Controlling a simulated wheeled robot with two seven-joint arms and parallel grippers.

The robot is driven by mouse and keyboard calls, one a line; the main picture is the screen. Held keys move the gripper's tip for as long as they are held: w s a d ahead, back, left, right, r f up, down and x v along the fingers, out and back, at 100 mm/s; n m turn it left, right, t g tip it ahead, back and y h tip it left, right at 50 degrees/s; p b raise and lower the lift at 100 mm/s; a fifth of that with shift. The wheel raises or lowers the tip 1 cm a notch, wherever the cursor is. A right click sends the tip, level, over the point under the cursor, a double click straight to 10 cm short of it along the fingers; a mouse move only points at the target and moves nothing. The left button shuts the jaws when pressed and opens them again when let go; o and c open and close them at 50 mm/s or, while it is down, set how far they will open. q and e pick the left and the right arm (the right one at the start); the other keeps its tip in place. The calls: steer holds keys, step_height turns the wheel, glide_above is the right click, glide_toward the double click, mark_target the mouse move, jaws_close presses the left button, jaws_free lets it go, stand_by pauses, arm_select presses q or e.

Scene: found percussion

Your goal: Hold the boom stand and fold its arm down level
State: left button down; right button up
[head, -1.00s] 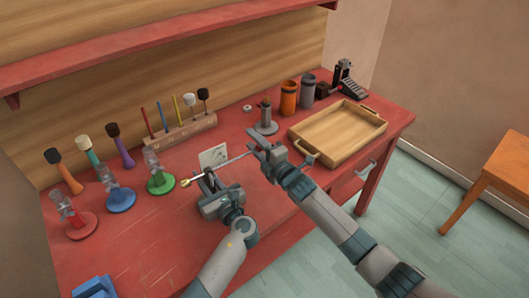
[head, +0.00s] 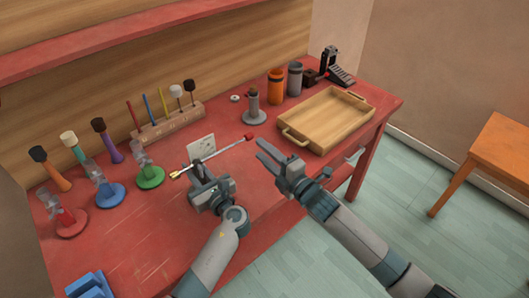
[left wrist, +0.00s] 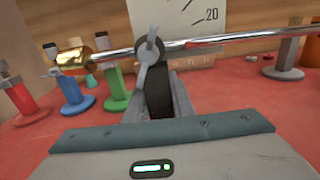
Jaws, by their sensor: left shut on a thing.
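The boom stand's thin metal arm (head: 225,150) runs from a brass end (head: 175,175) to a red tip (head: 249,136). In the left wrist view the arm (left wrist: 215,42) lies nearly level, its right end slightly higher. It crosses a grey wing-shaped clamp (left wrist: 150,48) on top of a dark post (left wrist: 159,92). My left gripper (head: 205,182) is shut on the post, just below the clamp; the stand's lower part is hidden. My right gripper (head: 261,150) is open and empty, right of the red tip and apart from it.
A white card with a scale (head: 201,145) stands behind the stand. Red, blue and green stands (head: 150,177) are at the left, with a mallet rack (head: 168,130) behind. A wooden tray (head: 287,132) lies at the right.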

stand_by(0.3)
arm_select(q)
steer(key=c, duration=1.4)
jaws_free()
steer(key=shift+c, duration=0.2)
steer(key=shift+s+d, duration=0.1)
steer(key=v, duration=1.1)
steer(key=shift+s+d, duration=0.2)
steer(key=shift+s, duration=0.1)
